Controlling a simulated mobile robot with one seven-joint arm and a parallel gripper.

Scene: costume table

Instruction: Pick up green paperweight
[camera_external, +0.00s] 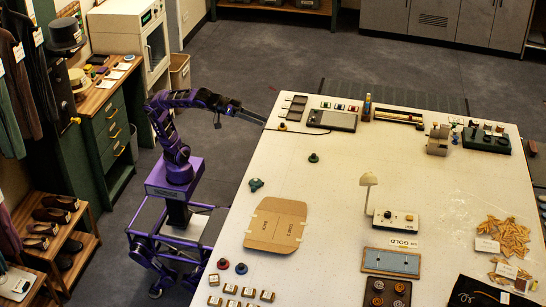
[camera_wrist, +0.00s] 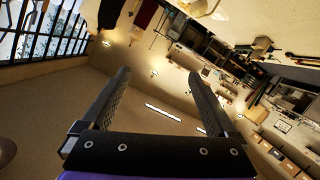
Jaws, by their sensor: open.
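A small dark green knobbed piece (camera_external: 314,158), which looks like the green paperweight, stands on the white table (camera_external: 345,210) in its upper left part. A teal lobed piece (camera_external: 256,184) lies nearer the left edge, so I cannot be fully sure which is the paperweight. My gripper (camera_external: 262,118) is at the table's left edge, up and left of both green pieces and apart from them. In the wrist view my gripper (camera_wrist: 160,74) is open with nothing between its fingers. Neither green piece can be made out in that view, which faces the room.
A small orange-topped piece (camera_external: 282,127) and a grey flat case (camera_external: 332,119) are close to my gripper. A cardboard sheet (camera_external: 276,224) lies lower down, and a cream lamp (camera_external: 368,181) stands to the right. The table around the dark green piece is clear.

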